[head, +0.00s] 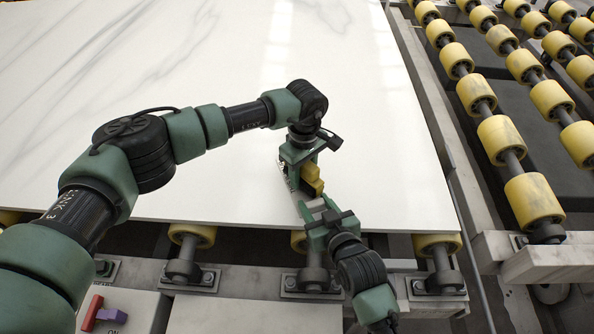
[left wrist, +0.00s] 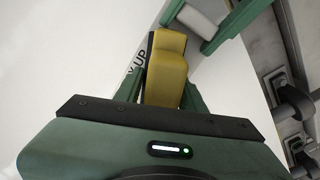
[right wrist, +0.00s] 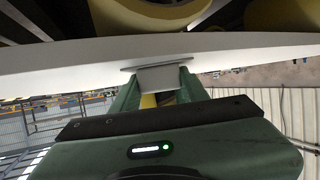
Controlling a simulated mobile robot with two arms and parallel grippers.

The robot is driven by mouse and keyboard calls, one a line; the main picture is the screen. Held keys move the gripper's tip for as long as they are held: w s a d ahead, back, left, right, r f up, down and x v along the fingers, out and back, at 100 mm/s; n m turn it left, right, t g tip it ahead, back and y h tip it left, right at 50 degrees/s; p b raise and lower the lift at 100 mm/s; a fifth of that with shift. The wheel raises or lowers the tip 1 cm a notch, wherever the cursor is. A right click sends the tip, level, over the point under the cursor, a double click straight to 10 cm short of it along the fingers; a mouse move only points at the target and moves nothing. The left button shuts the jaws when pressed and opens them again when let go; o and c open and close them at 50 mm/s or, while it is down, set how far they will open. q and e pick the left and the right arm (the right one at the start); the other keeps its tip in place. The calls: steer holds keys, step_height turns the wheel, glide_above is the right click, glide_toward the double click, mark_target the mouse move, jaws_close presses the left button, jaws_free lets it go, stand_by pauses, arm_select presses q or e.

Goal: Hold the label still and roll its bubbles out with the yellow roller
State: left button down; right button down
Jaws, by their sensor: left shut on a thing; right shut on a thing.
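My left gripper (head: 306,172) is shut on the yellow roller (head: 312,178), low over the slab near its front edge. The roller shows as a yellow block between the fingers in the left wrist view (left wrist: 167,65). The label (left wrist: 139,62) lies beside and partly under it, with the printed letters "UP" showing; most of it is hidden. My right gripper (head: 322,220) is shut on a grey block with a wide flat plate (right wrist: 164,78), at the slab's front edge close to the roller. I cannot tell whether the plate touches the label.
The white veined stone slab (head: 200,70) is wide and clear at the back and left. It lies on yellow conveyor rollers (head: 190,236) in a metal frame. More yellow rollers (head: 533,198) stand at right. A panel with a red switch (head: 92,312) is at front left.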

arm_select(q)
steer(key=shift+w+a+f, duration=0.1)
steer(key=shift+w+a, duration=0.15)
steer(key=shift+w, duration=0.45)
steer(key=shift+w+a+f, duration=0.1)
steer(key=shift+w+a, duration=0.2)
steer(key=shift+w, duration=0.4)
steer(key=shift+w+a+f, duration=0.1)
steer(key=shift+w+a, duration=0.15)
steer(key=shift+w, duration=0.45)
steer(key=shift+w+a+f, duration=0.1)
steer(key=shift+w+a, duration=0.15)
steer(key=shift+w, duration=0.25)
steer(key=shift+w+a, duration=0.2)
steer(key=shift+w, duration=0.25)
steer(key=shift+w+a+f, duration=0.1)
steer(key=shift+w+a, duration=0.1)
steer(key=shift+w, duration=0.05)
steer(key=c, duration=1.6)
jaws_free()
jaws_close()
arm_select(e)
steer(key=shift+r, duration=0.1)
steer(key=c, duration=0.7)
jaws_free()
arm_select(q)
steer(key=shift+s, duration=0.1)
arm_select(e)
steer(key=shift+o, duration=0.2)
